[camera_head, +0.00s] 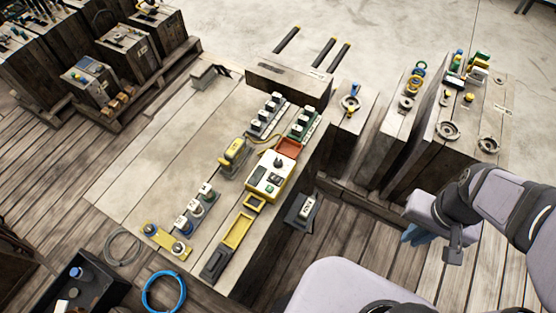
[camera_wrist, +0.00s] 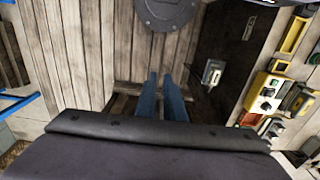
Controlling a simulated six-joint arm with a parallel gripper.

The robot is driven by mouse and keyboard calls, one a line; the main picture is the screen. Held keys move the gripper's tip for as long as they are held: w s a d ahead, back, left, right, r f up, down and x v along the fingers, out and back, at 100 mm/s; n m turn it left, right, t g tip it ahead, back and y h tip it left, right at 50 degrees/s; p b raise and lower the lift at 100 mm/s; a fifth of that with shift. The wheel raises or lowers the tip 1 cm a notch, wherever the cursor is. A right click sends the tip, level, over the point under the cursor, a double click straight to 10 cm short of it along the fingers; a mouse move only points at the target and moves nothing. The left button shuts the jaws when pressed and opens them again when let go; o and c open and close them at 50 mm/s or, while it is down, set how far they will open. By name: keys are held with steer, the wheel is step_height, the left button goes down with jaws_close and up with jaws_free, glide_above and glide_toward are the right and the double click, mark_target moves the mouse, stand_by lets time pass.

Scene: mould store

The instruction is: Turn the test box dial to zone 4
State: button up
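The test box (camera_head: 263,186) is a yellow case with a pale top panel, on the right part of the wooden bench top. Its black dial (camera_head: 279,162) stands at the panel's far end; the zone marks are too small to read. The box also shows at the right of the wrist view (camera_wrist: 262,101), far from my fingers. My gripper (camera_head: 415,236) hangs to the right of the bench, well apart from the box. In the wrist view its two blue fingers (camera_wrist: 161,92) have a narrow gap between them and hold nothing.
The bench top (camera_head: 150,150) carries a yellow tray (camera_head: 237,231), a red tray (camera_head: 288,148), a yellow meter (camera_head: 234,153) and several connector blocks. Wooden crates (camera_head: 400,110) stand between the far bench end and my arm. A blue hose coil (camera_head: 164,292) lies at the front.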

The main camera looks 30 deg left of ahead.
steer(key=o, duration=0.5)
steer(key=shift+w, duration=0.15)
steer(key=shift+o, duration=0.8)
steer(key=shift+w+a+n, duration=0.25)
steer(key=shift+w+n, duration=0.05)
steer(key=shift+n, duration=0.2)
steer(key=w+a+n+b, duration=0.2)
steer(key=w+a+n, duration=0.6)
steer(key=n, duration=0.1)
steer(key=n+b, duration=0.5)
steer(key=n, duration=2.1)
glide_above(278, 161)
step_height(278, 161, down, 8)
steer(key=shift+f, duration=0.1)
steer(key=shift+f+p, duration=1.1)
steer(key=shift+f, duration=2.5)
steer(key=shift+c, duration=0.2)
jaws_close()
